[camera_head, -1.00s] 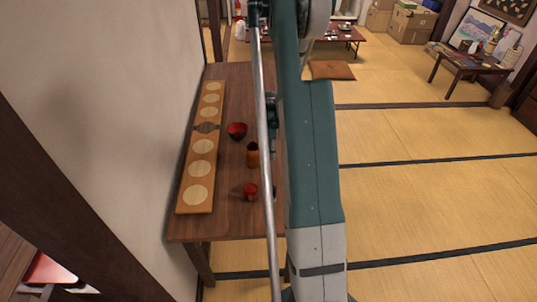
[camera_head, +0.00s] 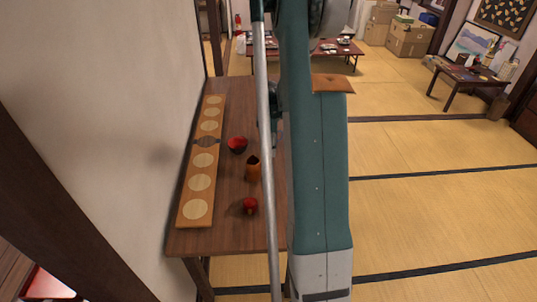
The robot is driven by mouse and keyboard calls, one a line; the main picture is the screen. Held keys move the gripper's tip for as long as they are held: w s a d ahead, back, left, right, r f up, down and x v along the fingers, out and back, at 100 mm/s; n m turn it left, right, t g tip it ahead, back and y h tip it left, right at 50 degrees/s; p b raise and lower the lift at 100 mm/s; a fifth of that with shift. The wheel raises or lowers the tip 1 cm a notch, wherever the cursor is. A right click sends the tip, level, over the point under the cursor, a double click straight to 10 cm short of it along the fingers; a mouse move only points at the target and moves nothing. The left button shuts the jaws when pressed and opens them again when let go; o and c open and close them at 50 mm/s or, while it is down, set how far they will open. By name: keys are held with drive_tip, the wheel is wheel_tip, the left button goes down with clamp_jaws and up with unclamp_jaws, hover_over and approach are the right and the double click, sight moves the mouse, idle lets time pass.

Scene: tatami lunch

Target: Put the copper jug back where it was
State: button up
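The copper jug (camera_head: 253,168), a small orange-brown vessel with a pointed rim, stands upright on the narrow brown wooden table (camera_head: 228,218), close to the left edge of my arm in the picture. The jug is off the board. My gripper is not visible; my teal arm and a grey rod cover the table's right side, and may hide things there.
A red bowl (camera_head: 237,145) stands beyond the jug and a small red cup (camera_head: 250,205) stands nearer. The wall borders the table on the left. Open tatami floor (camera_head: 430,215) lies to the right, with low tables and cardboard boxes (camera_head: 409,37) farther back.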

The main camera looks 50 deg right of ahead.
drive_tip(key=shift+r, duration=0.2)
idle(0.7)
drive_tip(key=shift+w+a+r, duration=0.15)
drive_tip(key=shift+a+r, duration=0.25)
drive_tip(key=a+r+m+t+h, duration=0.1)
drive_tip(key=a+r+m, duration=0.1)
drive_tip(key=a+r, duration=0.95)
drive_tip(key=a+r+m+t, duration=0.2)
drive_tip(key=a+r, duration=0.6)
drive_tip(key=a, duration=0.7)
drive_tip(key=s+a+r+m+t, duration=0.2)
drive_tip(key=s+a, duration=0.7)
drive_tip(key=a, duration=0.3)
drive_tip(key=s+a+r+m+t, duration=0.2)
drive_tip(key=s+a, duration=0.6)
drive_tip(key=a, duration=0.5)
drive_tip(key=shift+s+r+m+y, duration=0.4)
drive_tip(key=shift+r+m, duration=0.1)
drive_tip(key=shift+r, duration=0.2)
